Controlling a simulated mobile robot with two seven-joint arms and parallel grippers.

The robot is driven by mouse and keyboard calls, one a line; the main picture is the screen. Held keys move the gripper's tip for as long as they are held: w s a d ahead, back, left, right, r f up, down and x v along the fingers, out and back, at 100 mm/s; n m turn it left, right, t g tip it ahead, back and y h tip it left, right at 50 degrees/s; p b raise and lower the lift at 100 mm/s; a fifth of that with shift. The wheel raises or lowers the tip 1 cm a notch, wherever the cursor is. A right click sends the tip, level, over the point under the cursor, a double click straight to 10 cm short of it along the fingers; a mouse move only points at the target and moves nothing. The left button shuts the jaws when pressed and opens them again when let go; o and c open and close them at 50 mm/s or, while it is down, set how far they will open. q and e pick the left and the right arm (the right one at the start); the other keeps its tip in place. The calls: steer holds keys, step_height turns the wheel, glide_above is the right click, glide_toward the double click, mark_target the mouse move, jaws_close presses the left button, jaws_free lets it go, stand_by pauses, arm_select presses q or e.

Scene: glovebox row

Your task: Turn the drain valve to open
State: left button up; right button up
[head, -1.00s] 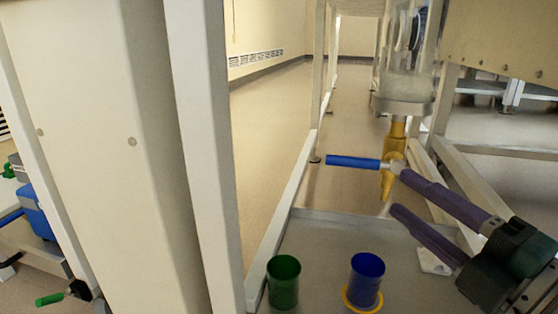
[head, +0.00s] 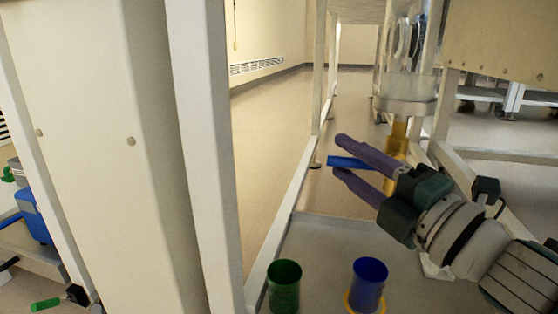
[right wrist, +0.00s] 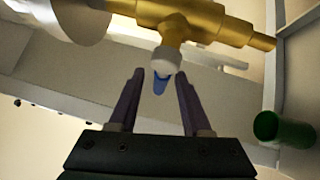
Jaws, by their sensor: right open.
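The drain valve is a brass body (head: 398,140) under the clear vessel; it also shows in the right wrist view (right wrist: 200,18). Its blue lever handle (head: 348,163) points left, across the vertical brass pipe. In the right wrist view the handle (right wrist: 160,86) shows end-on below a pale hub. My right gripper (head: 340,157) is open, with one purple finger above the handle and one below it in the head view. In the right wrist view the handle appears between the fingertips (right wrist: 160,74); contact cannot be told. My arm hides part of the valve. My left gripper is out of view.
A green cup (head: 284,288) and a blue cup (head: 367,283) with a yellow ring stand on the grey shelf (head: 320,240) below. White frame posts (head: 205,150) stand at left. The clear vessel (head: 408,85) hangs above the valve. A green-handled part (head: 46,304) is at lower left.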

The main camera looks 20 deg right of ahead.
steer(key=shift+c, duration=0.2)
jaws_close()
stand_by(1.1)
